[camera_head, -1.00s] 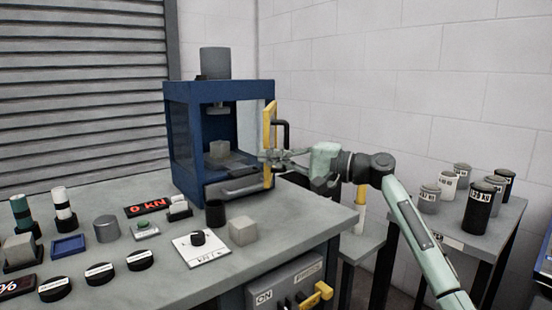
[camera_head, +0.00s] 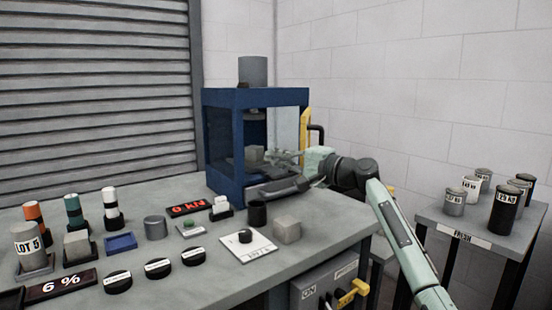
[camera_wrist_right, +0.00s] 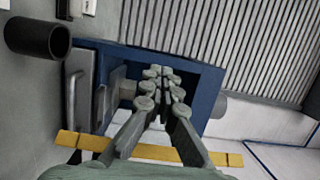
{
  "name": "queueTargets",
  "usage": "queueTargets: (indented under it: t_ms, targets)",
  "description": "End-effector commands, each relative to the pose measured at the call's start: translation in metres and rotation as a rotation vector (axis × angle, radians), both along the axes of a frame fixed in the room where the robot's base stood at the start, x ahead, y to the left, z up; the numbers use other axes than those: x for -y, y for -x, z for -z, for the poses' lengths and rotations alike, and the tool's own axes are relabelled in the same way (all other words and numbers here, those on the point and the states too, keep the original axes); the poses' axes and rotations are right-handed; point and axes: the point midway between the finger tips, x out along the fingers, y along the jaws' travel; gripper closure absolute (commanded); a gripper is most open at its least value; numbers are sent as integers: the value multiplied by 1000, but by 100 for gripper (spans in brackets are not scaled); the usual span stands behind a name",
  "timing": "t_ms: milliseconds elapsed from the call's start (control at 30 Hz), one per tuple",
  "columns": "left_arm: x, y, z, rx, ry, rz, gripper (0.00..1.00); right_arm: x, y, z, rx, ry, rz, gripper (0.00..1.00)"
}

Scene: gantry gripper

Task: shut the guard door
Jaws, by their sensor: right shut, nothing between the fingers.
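The guard door (camera_head: 305,128) shows as a yellow-edged panel with a black handle (camera_head: 317,134) at the right side of the blue press (camera_head: 224,150). It stands open, and the press front is uncovered. My right gripper (camera_head: 271,156) is shut and empty, at the press opening in front of the door's lower part, which it hides. In the right wrist view my fingers (camera_wrist_right: 160,85) point at the blue press frame (camera_wrist_right: 205,85). My left gripper is not in view.
A grey block (camera_head: 254,154) sits inside the press. A can table (camera_head: 470,239) is at right.

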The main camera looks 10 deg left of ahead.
Motion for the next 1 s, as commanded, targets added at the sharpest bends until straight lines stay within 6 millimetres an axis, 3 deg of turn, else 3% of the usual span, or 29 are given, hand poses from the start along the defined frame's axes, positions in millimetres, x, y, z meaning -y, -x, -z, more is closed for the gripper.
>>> queueTargets:
  t_ms: [1000]
  targets:
    - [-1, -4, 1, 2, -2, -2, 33, 0, 0, 0, 0, 0, -1, 100]
